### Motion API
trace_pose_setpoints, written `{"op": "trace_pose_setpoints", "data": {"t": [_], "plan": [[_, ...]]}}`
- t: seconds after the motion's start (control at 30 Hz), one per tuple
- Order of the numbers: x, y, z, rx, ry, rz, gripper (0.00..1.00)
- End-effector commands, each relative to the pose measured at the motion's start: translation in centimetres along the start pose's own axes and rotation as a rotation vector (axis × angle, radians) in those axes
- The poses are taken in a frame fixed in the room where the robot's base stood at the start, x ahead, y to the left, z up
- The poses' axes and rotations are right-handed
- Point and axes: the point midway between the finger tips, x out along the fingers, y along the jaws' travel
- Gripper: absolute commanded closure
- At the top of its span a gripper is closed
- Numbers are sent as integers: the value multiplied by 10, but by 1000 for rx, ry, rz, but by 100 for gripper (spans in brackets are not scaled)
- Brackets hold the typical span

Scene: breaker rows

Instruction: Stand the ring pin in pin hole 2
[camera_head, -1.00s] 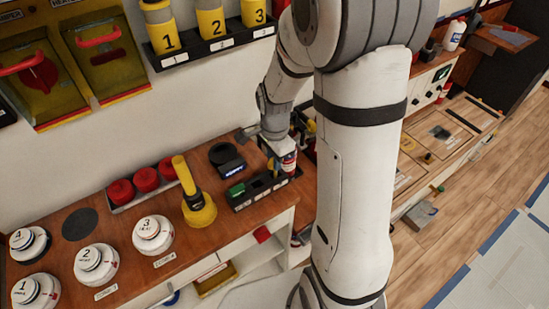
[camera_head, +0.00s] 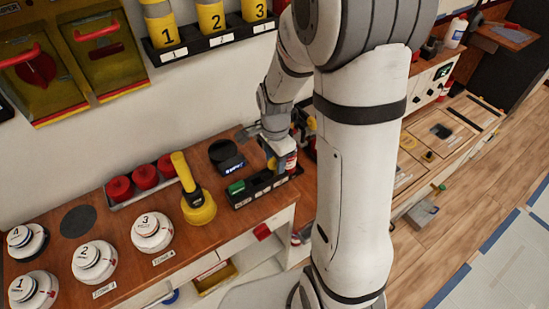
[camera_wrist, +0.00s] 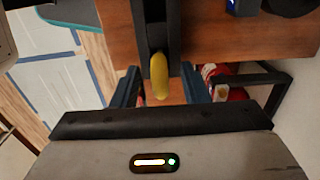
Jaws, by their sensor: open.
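A yellow, rounded, elongated piece (camera_wrist: 160,76) shows between my fingers in the wrist view, at the end of a black slotted tray (camera_wrist: 144,32). It may be the ring pin, but no ring can be made out. My gripper (camera_wrist: 161,88) is open, with one finger on each side of this piece; contact cannot be told. In the head view my gripper (camera_head: 279,164) points down over the right part of the black tray (camera_head: 243,201) at the bench's front edge. Pin hole 2 cannot be identified in either view.
A red and white can (camera_head: 291,162) is close to my gripper. Numbered white discs (camera_head: 152,232) and red caps (camera_head: 145,177) fill the bench's left.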

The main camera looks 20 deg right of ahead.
Motion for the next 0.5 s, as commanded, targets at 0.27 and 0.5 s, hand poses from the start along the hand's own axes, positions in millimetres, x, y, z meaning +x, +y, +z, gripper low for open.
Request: {"op": "trace_pose_setpoints", "data": {"t": [0.27, 0.5], "plan": [[-27, -1, 0, 0, 2, -6, 60], [-65, -1, 0, 0, 1, -4, 60]]}}
